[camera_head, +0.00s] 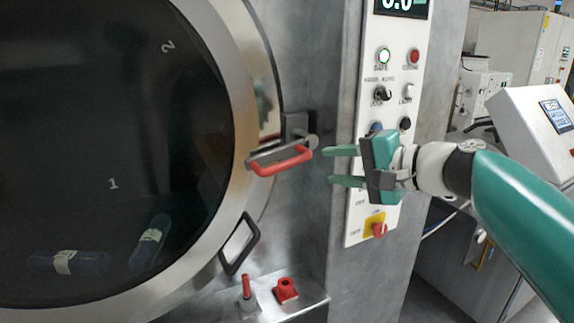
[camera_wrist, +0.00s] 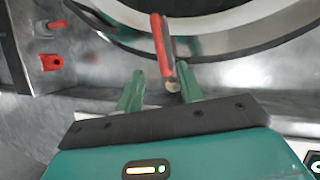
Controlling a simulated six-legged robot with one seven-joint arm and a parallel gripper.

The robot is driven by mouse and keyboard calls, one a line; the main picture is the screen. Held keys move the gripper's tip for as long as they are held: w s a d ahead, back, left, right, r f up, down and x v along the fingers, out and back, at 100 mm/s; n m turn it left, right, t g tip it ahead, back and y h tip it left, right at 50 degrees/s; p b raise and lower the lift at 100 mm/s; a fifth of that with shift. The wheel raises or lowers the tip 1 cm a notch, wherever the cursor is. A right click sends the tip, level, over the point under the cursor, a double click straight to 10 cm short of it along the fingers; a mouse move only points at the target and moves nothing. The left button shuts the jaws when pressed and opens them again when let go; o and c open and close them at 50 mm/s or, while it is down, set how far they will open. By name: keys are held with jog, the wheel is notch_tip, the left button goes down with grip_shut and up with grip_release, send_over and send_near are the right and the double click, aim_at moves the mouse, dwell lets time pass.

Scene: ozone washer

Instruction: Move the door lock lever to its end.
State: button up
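The door lock lever (camera_head: 282,160) has a red handle and a grey metal latch, and sits at the right edge of the round washer door (camera_head: 245,120). In the wrist view the red lever (camera_wrist: 161,48) points away from my gripper, close to the tip of the right finger. My gripper (camera_head: 340,167) is to the right of the lever, in front of the control panel, with its two green fingers spread apart and pointing left. In the wrist view my gripper (camera_wrist: 158,88) is open, with nothing seen held between the fingers. I cannot tell whether a finger touches the lever.
A black door handle (camera_head: 239,244) is below the lever. A red knob (camera_head: 286,289) and a red-topped valve (camera_head: 247,290) stand on a ledge at the bottom. The control panel (camera_head: 361,215) with buttons and switches is behind my gripper. Bare metal lies between lever and panel.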

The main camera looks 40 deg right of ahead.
aim_at(289, 165)
jog(key=x, duration=1.2)
jog(key=shift+w+a+f, duration=0.1)
jog(key=shift+w+f, duration=0.05)
jog(key=shift+w, duration=0.25)
jog(key=shift+c, duration=0.5)
grip_shut()
